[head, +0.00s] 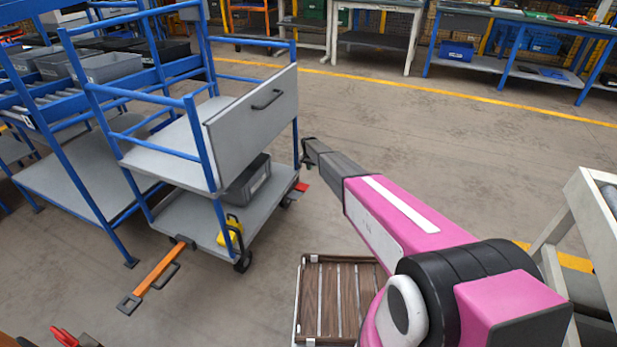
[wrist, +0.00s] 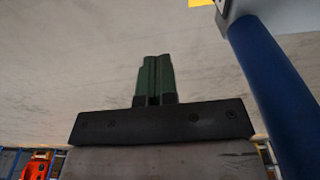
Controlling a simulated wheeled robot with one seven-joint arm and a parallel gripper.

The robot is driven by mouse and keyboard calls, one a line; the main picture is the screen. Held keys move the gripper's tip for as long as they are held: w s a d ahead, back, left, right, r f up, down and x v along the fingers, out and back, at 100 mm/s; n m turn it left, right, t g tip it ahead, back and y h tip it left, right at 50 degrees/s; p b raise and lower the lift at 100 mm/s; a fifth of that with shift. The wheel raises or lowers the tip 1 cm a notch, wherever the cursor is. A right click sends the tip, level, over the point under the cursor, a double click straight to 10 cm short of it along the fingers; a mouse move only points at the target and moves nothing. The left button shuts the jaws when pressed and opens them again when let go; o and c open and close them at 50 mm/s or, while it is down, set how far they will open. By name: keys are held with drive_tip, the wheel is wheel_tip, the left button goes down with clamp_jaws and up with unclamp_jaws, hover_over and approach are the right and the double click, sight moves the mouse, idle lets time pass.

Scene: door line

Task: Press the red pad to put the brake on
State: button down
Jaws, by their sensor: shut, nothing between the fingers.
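The red pad (head: 302,187) is a small flat piece low at the right corner of the blue and grey cart (head: 245,128), beside a black wheel. My gripper (head: 306,152) is in front of the cart's right corner post, above the pad in the picture and apart from it. Its fingers are together and empty. In the wrist view, the shut green-looking fingers (wrist: 154,78) point up the picture. A blue post (wrist: 270,85) runs close on their right. I cannot make out the red pad in the wrist view.
An orange bar (head: 157,272) with black ends lies on the floor by the cart. A grey bin (head: 248,180) and a yellow item (head: 229,233) are on its lower shelf. A wooden slatted piece (head: 338,300) is below my arm.

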drive_tip(key=r, duration=0.2)
drive_tip(key=w+r, duration=0.1)
drive_tip(key=r, duration=0.1)
drive_tip(key=shift+d+r, duration=0.15)
drive_tip(key=shift+r, duration=0.2)
drive_tip(key=s+d+r+n, duration=0.1)
drive_tip(key=s+d+r, duration=0.7)
drive_tip(key=s, duration=1.1)
drive_tip(key=s+d+r+n, duration=0.1)
drive_tip(key=s+d+r, duration=0.7)
drive_tip(key=s, duration=1.1)
drive_tip(key=s+d+r+n+g, duration=0.1)
drive_tip(key=s+d+r, duration=0.8)
drive_tip(key=s, duration=1)
drive_tip(key=shift+s+r+n, duration=0.2)
drive_tip(key=shift+s+n, duration=0.1)
drive_tip(key=shift+n, duration=0.2)
